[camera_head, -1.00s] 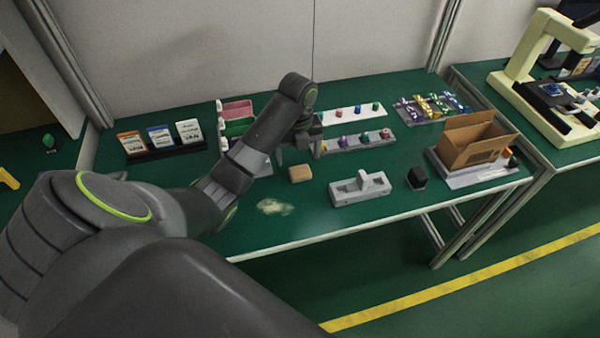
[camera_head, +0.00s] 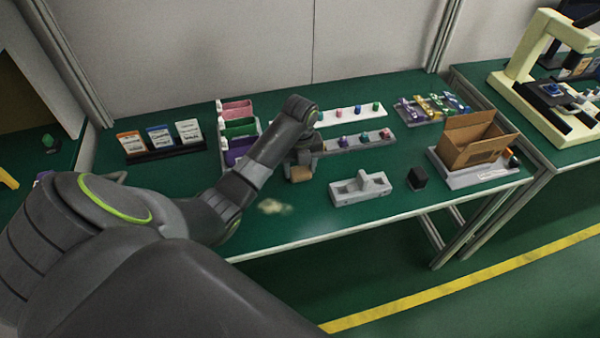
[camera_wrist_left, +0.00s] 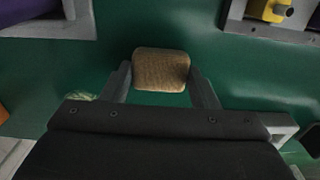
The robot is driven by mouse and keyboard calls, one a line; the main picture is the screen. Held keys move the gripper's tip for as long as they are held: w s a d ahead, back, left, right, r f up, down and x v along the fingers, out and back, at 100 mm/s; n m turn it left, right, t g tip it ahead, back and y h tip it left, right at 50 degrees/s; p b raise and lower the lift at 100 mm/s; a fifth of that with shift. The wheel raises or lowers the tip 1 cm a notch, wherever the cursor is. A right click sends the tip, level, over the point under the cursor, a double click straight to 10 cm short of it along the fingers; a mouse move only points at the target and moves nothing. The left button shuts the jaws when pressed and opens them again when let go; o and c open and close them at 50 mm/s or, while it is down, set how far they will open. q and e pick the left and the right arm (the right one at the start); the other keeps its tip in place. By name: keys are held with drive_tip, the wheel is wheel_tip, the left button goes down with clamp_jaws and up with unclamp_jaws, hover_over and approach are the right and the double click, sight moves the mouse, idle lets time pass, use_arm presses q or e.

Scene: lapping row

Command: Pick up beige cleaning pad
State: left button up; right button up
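The beige cleaning pad (camera_head: 301,174) is a small tan block on the green table, partly hidden by my left gripper in the head view. In the left wrist view the pad (camera_wrist_left: 161,70) lies ahead of and between the fingertips. My left gripper (camera_head: 299,172) is directly over the pad. In the left wrist view the left gripper (camera_wrist_left: 160,74) is open, with one finger on each side of the pad and a small gap showing. My right gripper is not in view.
A pale stain (camera_head: 273,207) lies near the table's front edge. A grey fixture (camera_head: 360,190) stands right of the pad, with a black cube (camera_head: 417,178) beyond it. Colored bins (camera_head: 238,128) and a rack of pegs (camera_head: 355,142) stand behind. A cardboard box (camera_head: 472,143) is at right.

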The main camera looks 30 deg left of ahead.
sight(300, 170)
use_arm(q)
drive_tip(key=c, duration=0.4)
wheel_tip(300, 170, up, 5)
drive_tip(key=shift+f, duration=0.2)
wheel_tip(300, 170, up, 4)
drive_tip(key=p, duration=0.3)
drive_tip(key=shift+r+p, duration=0.75)
drive_tip(key=shift+p, duration=0.05)
drive_tip(key=shift+o, duration=1.3)
drive_tip(key=shift+c, duration=1)
drive_tip(key=shift+s+f, duration=0.1)
drive_tip(key=shift+s, duration=0.05)
